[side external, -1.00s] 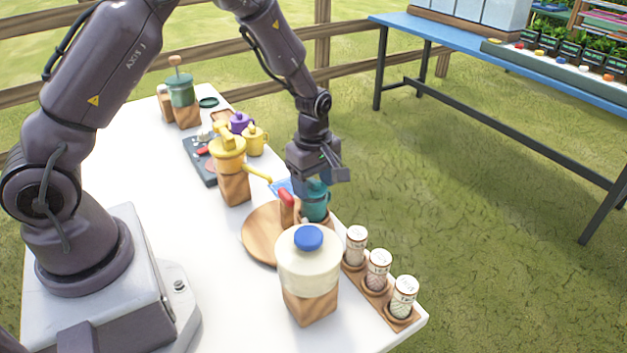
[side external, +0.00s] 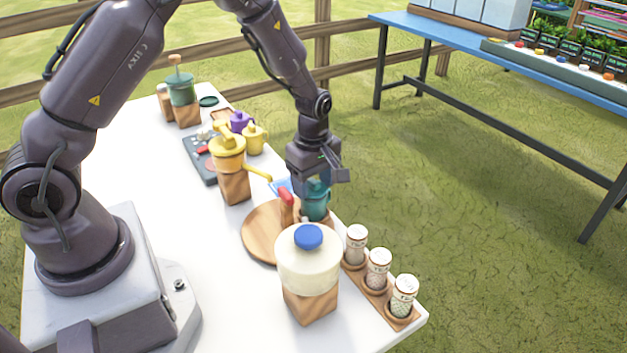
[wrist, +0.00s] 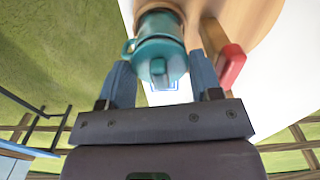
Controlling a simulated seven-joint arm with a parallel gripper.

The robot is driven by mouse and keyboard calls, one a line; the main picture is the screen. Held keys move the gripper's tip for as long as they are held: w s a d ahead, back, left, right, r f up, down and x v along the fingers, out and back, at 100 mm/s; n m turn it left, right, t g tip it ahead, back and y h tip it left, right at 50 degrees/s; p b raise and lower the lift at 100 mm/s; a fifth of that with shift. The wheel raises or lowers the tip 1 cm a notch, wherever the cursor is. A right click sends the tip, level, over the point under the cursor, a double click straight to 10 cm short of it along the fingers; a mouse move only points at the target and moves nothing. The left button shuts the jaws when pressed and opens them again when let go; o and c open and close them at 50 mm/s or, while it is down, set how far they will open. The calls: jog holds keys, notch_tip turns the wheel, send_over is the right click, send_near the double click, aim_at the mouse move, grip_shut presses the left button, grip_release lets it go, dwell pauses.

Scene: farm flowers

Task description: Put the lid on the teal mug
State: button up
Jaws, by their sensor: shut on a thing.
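The teal mug (side external: 316,208) stands near the table's right edge, behind the cream jar, with its handle on the left in the wrist view (wrist: 129,48). The fingers hide most of the lid in the side view. I cannot tell whether the lid rests fully on the rim.
A round wooden board (side external: 262,236) and a red-handled thing (side external: 285,197) lie close to the mug. A cream jar with a blue knob (side external: 308,262) and a rack of shakers (side external: 378,268) stand in front. A yellow-topped grinder (side external: 230,165) is to the left.

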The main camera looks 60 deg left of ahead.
jog(key=o, duration=1.2)
jog(key=shift+s, duration=0.1)
jog(key=shift+f, duration=0.1)
jog(key=shift+c, duration=0.3)
jog(key=shift+r, duration=0.25)
jog(key=shift+o, duration=0.3)
jog(key=shift+r, duration=3.35)
jog(key=shift+c, duration=0.2)
